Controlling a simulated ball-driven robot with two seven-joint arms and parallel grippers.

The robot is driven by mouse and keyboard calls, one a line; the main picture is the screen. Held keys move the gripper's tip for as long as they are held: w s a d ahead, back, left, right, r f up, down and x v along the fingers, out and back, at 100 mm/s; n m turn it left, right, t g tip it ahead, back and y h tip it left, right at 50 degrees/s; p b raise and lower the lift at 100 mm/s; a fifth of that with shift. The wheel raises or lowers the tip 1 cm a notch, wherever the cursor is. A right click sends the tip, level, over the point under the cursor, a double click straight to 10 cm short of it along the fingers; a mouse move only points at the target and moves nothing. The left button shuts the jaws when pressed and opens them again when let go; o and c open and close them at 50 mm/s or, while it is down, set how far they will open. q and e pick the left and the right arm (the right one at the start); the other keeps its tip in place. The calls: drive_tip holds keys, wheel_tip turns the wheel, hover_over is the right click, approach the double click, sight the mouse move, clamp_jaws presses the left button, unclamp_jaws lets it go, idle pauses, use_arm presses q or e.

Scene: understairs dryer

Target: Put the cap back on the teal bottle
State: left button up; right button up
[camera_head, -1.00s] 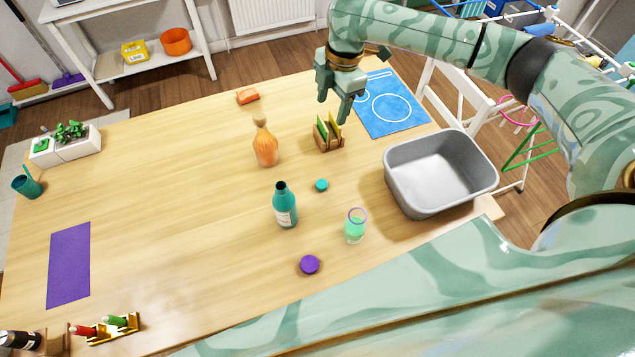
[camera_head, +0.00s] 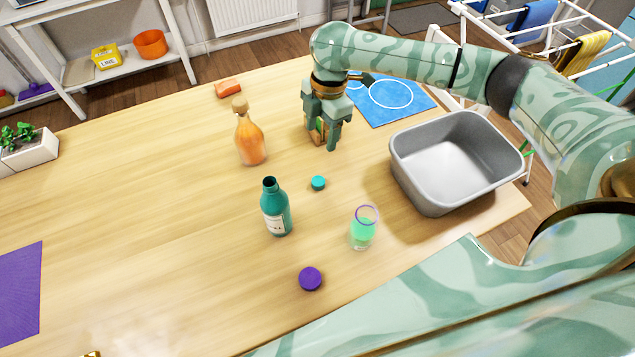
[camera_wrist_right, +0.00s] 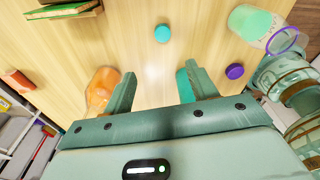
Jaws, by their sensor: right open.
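The teal bottle (camera_head: 275,208) stands upright and uncapped on the table, its dark mouth showing. The teal cap (camera_head: 318,183) lies on the table to the right of it and a little behind. In the right wrist view the cap (camera_wrist_right: 162,33) is beyond the fingertips, between their lines, and apart from them. The bottle (camera_wrist_right: 184,88) is partly hidden there behind the right-hand finger. My left gripper is not in view.
An orange corked bottle (camera_head: 250,140) stands left of the right gripper. A glass with green contents (camera_head: 363,232) and a purple cap (camera_head: 310,279) are near the front. A grey basin (camera_head: 450,190) stands at right. The table's left middle (camera_head: 130,190) is clear.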

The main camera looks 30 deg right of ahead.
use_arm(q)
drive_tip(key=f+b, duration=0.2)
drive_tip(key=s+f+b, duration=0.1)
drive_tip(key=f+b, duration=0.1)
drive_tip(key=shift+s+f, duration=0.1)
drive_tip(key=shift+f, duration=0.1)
use_arm(e)
hover_over(319, 181)
drive_tip(key=f, duration=0.7)
drive_tip(key=w+f, duration=0.1)
drive_tip(key=f, duration=0.3)
drive_tip(key=shift+f, duration=0.1)
drive_tip(key=shift+s, duration=0.1)
drive_tip(key=f+b, duration=0.2)
drive_tip(key=f, duration=0.1)
drive_tip(key=f+b, duration=0.1)
drive_tip(key=shift+s+d+f, duration=0.1)
drive_tip(key=shift+s+f, duration=0.15)
drive_tip(key=shift+s, duration=0.1)
drive_tip(key=shift+f, duration=0.45)
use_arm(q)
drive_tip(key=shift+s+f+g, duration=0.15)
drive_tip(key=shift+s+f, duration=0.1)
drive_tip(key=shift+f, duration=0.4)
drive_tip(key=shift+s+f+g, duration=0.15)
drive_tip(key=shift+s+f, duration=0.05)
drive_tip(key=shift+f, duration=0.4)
use_arm(e)
drive_tip(key=shift+r, duration=0.1)
drive_tip(key=c, duration=1.1)
